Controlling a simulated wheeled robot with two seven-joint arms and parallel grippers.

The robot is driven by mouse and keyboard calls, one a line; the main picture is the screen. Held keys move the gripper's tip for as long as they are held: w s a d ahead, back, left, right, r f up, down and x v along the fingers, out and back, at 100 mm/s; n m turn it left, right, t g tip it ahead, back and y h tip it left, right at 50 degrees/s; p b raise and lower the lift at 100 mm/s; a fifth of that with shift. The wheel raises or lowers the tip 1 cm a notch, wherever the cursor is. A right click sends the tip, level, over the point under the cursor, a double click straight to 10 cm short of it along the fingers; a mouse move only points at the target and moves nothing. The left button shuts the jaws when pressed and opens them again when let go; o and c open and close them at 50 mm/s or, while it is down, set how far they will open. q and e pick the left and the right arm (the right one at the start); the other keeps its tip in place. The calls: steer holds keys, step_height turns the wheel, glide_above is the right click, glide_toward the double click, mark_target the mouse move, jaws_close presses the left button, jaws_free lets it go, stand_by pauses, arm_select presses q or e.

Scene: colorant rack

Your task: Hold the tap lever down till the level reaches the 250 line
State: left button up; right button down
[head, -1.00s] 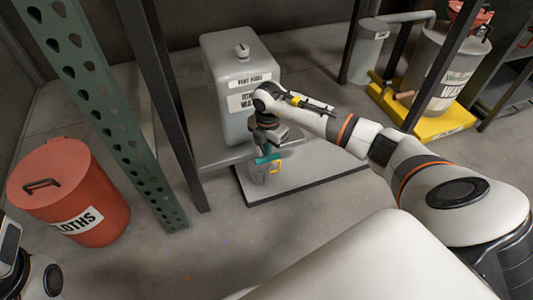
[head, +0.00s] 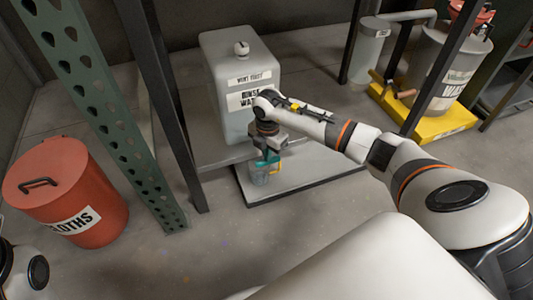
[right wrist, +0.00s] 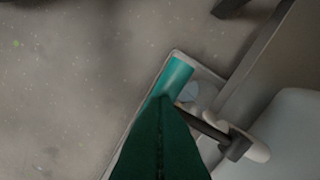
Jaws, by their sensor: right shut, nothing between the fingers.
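The grey rinse water tank (head: 238,62) stands at the back of a low shelf. The jug's lines and liquid level are too small to read. My right gripper (head: 267,154) is above the jug, pointing down. In the right wrist view its dark green fingers (right wrist: 160,125) are shut, with nothing between them. My left gripper is out of view.
A grey slab (head: 315,172) lies under the jug. A black post (head: 165,105) and a green perforated upright (head: 100,110) stand left of the tank. A red cloths bin (head: 70,190) is at left. A yellow pallet (head: 425,122) with a drum is at right.

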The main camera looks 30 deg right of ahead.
steer(key=shift+f+b, duration=0.55)
steer(key=shift+f, duration=0.65)
stand_by(6.8)
